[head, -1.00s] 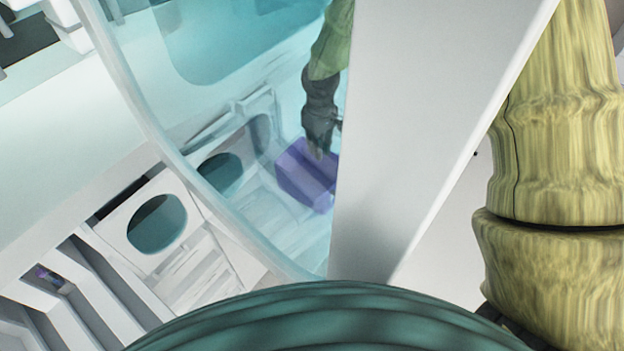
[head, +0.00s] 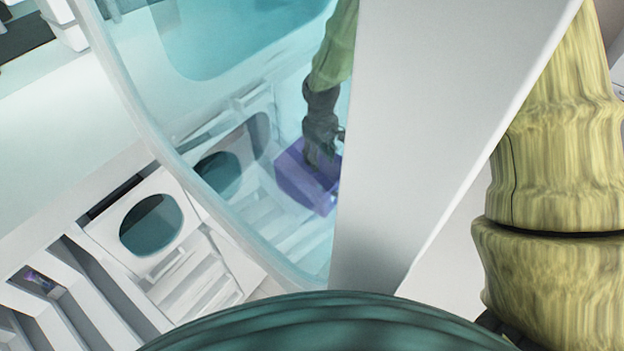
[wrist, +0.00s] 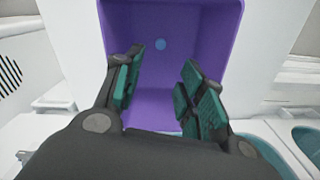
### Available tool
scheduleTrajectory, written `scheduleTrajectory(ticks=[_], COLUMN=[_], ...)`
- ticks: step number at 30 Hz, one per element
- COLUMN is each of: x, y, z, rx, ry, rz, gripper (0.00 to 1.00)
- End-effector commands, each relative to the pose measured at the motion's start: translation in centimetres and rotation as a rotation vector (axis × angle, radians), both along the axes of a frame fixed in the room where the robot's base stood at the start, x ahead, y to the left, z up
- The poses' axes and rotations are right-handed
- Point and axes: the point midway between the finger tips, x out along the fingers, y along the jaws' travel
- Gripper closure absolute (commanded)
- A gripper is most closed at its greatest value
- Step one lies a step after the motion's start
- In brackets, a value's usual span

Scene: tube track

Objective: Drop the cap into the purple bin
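The purple bin (head: 305,182) shows through a clear teal panel in the head view. It fills the upper middle of the wrist view (wrist: 222,30). My gripper (head: 322,155) is over the bin in the head view. In the wrist view my gripper (wrist: 160,92) has its green-padded fingers spread apart at the bin's opening, with nothing between them. A small round blue disc (wrist: 161,45) shows inside the bin, beyond the fingertips. It looks like the cap, but it is too small to be sure.
A curved clear panel (head: 250,50) and a white slanted panel (head: 430,110) partly block the head view. A white frame with a round teal opening (head: 151,225) and white slatted troughs (head: 100,285) lie at lower left. Teal round recesses (wrist: 304,140) show at right in the wrist view.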

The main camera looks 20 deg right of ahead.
Motion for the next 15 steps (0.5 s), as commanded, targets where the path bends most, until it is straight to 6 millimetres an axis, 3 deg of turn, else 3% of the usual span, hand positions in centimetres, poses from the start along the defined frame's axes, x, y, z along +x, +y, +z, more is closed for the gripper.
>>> scheduleTrajectory(ticks=[8,15], x=[0.0,0.1], y=[0.0,0.0], z=[0.4,3.4], rx=[0.0,0.001], ry=[-0.001,-0.003], rz=[-0.001,0.0], gripper=[0.6,0.6])
